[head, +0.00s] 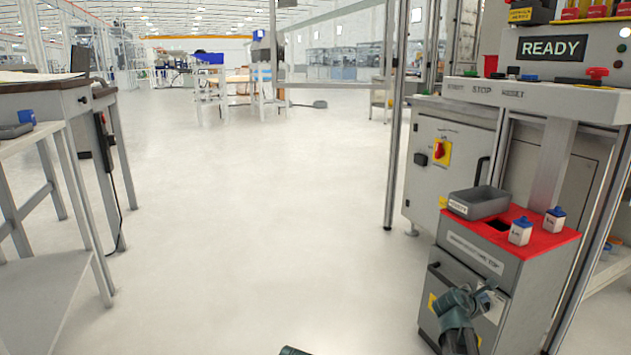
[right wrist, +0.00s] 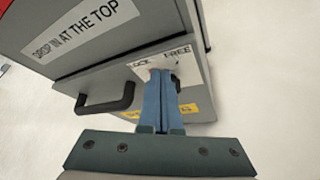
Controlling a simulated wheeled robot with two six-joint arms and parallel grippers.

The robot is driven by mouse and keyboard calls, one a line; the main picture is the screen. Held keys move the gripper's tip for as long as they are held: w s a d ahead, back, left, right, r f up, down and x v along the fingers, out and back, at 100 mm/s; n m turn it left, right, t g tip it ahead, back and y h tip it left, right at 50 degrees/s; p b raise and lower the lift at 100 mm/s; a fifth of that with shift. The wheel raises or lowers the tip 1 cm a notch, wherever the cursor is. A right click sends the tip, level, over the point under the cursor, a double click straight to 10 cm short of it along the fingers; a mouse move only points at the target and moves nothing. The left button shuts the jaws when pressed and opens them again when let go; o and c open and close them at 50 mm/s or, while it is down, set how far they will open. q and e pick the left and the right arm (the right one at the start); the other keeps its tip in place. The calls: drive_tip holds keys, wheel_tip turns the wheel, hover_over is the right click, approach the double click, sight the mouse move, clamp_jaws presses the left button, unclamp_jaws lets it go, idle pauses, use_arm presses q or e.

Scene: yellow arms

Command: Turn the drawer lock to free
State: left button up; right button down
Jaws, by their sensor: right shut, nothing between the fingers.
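The grey drop cabinet (head: 478,262) with a red top stands at the lower right in the head view. Its drawer front (right wrist: 110,80) shows in the right wrist view, with a black handle (right wrist: 104,100) at the left. A white lock label (right wrist: 165,62) reads "FREE" at its right end; its left word is partly covered. My right gripper (head: 487,297) is at the drawer front. In the right wrist view its blue fingers (right wrist: 163,78) are shut together, with the tips over the label. The lock itself is mostly hidden behind the fingertips, so its position and any contact are unclear.
A machine with a "READY" display (head: 552,48) rises behind. A white table (head: 30,150) stands at the left. The floor between is clear.

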drive_tip(key=shift+f+b, duration=0.6)
idle(0.7)
drive_tip(key=shift+s+d+f, duration=0.1)
drive_tip(key=shift+s, duration=0.15)
idle(0.6)
drive_tip(key=shift+s, duration=0.1)
drive_tip(key=shift+s+d+f+b, duration=0.1)
drive_tip(key=shift+s+f+b, duration=0.1)
drive_tip(key=shift+b, duration=0.1)
drive_tip(key=shift+s+d+f, duration=0.1)
drive_tip(key=shift+s+f, duration=0.1)
idle(0.4)
drive_tip(key=shift+s+d+r, duration=0.1)
drive_tip(key=shift+s+r, duration=0.15)
drive_tip(key=shift+r, duration=0.1)
